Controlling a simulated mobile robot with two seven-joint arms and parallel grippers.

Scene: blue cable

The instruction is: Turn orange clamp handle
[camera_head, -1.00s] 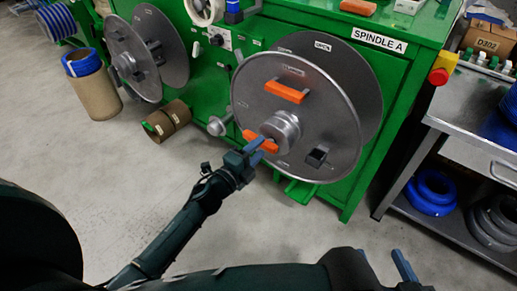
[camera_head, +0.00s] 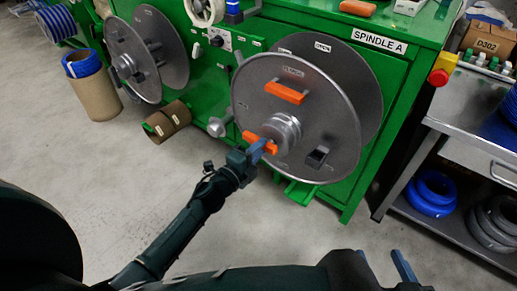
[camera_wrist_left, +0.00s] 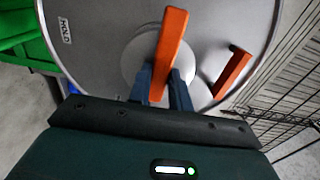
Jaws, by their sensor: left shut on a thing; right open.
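The orange clamp handle (camera_head: 262,143) sits beside the hub (camera_head: 282,131) of the grey spindle disc (camera_head: 335,115). My left gripper (camera_head: 257,150) is shut on this handle, coming from the lower left. In the left wrist view the handle (camera_wrist_left: 171,50) runs up between my blue left fingers (camera_wrist_left: 160,88), which hide part of it. A second orange handle (camera_head: 285,92) is higher on the disc, apart from the gripper; it also shows in the left wrist view (camera_wrist_left: 232,72). My right gripper (camera_head: 385,268) is open and empty at the bottom right.
The green machine (camera_head: 225,110) with the SPINDLE A label (camera_head: 380,40) stands behind the disc. A metal bench (camera_head: 470,125) with blue coils (camera_head: 430,193) below is at the right. A brown spool (camera_head: 167,121) lies on the floor at left. The floor in front is clear.

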